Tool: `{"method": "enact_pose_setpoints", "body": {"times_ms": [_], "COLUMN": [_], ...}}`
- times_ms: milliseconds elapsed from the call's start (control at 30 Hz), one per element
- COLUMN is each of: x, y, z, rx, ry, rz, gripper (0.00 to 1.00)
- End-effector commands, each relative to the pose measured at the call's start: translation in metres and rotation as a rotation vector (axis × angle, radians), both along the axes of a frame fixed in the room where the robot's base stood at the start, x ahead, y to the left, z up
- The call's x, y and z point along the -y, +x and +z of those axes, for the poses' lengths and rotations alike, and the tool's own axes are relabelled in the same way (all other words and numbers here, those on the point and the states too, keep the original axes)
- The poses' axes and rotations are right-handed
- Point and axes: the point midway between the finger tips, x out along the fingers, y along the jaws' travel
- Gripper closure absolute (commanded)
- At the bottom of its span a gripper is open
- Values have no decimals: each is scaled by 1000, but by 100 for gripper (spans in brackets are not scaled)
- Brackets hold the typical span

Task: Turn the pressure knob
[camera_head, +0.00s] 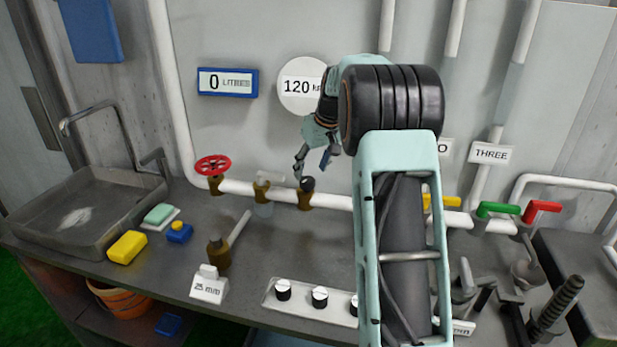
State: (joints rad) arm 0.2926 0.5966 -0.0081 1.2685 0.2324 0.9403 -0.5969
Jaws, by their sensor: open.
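A small black knob (307,184) tops a brass fitting on the white pipe, below the round white gauge (301,86). The gauge reads 120, with its unit partly covered by my arm. My gripper (312,163) is open and empty, just above the black knob with its fingers pointing down. I cannot tell whether a finger touches the knob. Several black knobs with white marks, such as this one (320,297), sit on a pale panel at the front edge. My arm hides part of that panel. No label shows which knob is for pressure.
A red handwheel (213,166) and a pale tap (262,188) stand left of the black knob on the pipe (236,186). Green (498,210) and red (541,209) valve handles are at right. A sink (85,215) and a yellow sponge (127,247) are at left.

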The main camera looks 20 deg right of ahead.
Motion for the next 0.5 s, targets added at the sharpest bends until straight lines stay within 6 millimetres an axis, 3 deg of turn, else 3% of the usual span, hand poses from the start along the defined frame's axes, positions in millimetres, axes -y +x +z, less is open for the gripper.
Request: {"method": "enact_pose_setpoints", "body": {"times_ms": [200,500], "x": [-3,-4], "y": [13,20], "z": [-33,-48], "rx": [-2,1], "ry": [-1,-2], "rz": [1,0], "gripper": [49,49]}}
